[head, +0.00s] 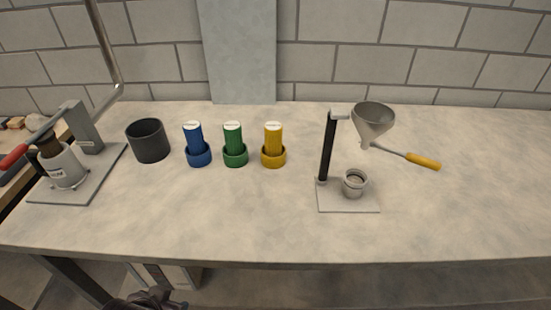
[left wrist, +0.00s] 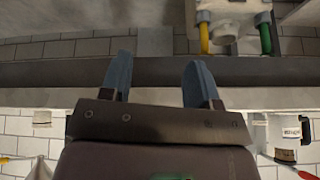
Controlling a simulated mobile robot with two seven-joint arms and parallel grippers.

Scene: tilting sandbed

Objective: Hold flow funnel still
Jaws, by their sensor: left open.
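The flow funnel (head: 373,118) is a grey metal cone at the right of the bench in the head view. It sits at the top of a stand (head: 326,145) with a black post and a pale base plate. A small metal cup (head: 355,183) stands on that plate below the funnel. A rod with a yellow handle (head: 423,161) reaches right from near the spout; I cannot tell whether it joins the funnel. My left gripper (left wrist: 157,62) shows in the left wrist view with its two blue-grey fingers apart and nothing between them. My right gripper is not seen.
Blue (head: 198,145), green (head: 235,145) and yellow (head: 273,145) cylinders stand in matching holders mid-bench. A dark pot (head: 148,140) is left of them. A lever press (head: 80,150) with a red handle stands at far left. The front and right of the bench are clear.

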